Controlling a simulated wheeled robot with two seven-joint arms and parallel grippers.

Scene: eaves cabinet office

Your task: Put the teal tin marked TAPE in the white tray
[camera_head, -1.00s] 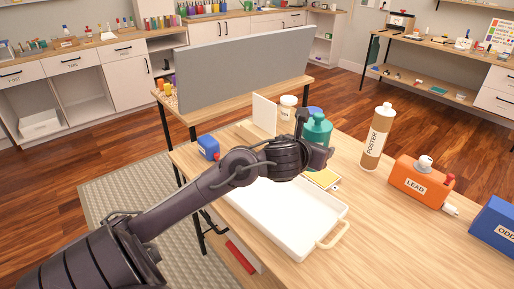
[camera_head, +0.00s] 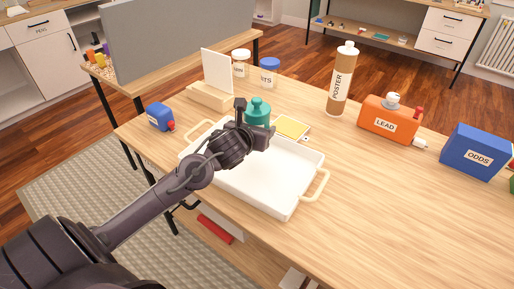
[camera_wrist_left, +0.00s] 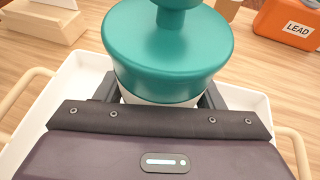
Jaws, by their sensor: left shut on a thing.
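The teal tin (camera_head: 257,112), with a rounded lid and knob, is held in my left gripper (camera_head: 256,132) over the far part of the white tray (camera_head: 262,187). In the left wrist view the tin (camera_wrist_left: 168,52) stands upright between the two fingers, with a pale band low on its side. No TAPE lettering is visible. The tray (camera_wrist_left: 245,100) shows on both sides of the gripper there. The tray has cream handles and its visible floor is empty. Whether the tin's base touches the tray is hidden. My right gripper is not in view.
A yellow notepad (camera_head: 291,128) lies just behind the tray. A blue container (camera_head: 159,117), a wooden holder (camera_head: 211,96) and two jars stand behind and left. The POSTER bottle (camera_head: 341,80), orange LEAD can (camera_head: 389,119) and blue ODDS box (camera_head: 476,152) stand right. The right front table is clear.

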